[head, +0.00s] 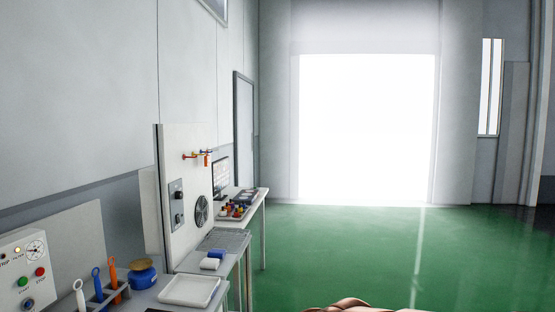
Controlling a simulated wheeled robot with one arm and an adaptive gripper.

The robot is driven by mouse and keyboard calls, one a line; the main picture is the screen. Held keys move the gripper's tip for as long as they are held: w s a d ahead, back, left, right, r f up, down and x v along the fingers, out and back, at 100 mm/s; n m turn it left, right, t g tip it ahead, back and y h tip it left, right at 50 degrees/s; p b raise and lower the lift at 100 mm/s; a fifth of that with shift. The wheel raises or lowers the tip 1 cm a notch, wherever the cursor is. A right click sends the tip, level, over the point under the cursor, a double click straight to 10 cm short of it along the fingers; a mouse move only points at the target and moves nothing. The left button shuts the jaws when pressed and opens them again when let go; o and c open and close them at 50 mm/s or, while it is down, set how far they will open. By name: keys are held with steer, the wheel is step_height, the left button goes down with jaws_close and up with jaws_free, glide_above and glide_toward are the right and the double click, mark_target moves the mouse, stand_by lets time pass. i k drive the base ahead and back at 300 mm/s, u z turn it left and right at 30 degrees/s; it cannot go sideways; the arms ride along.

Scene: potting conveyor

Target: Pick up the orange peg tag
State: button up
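Another small orange item (207,159) hangs at colored pegs on the white upright panel (173,145) farther back. I cannot tell for certain which orange item is the peg tag. My gripper is not in view.
A blue tub (143,278) with a tan top stands right of the rack, near a white tray (189,290). A control box (25,270) is at left. Farther benches hold a keyboard (226,239) and small colored parts (237,210). The green floor (340,250) is open at right.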

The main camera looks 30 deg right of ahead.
mark_target(207, 162)
steer(key=z, duration=0.65)
steer(key=k, duration=0.45)
steer(key=z, duration=1.05)
steer(key=i, duration=1.65)
steer(key=u, duration=0.55)
steer(key=i, duration=1.4)
steer(key=u, duration=1.8)
steer(key=i, duration=0.75)
steer(key=u, duration=0.6)
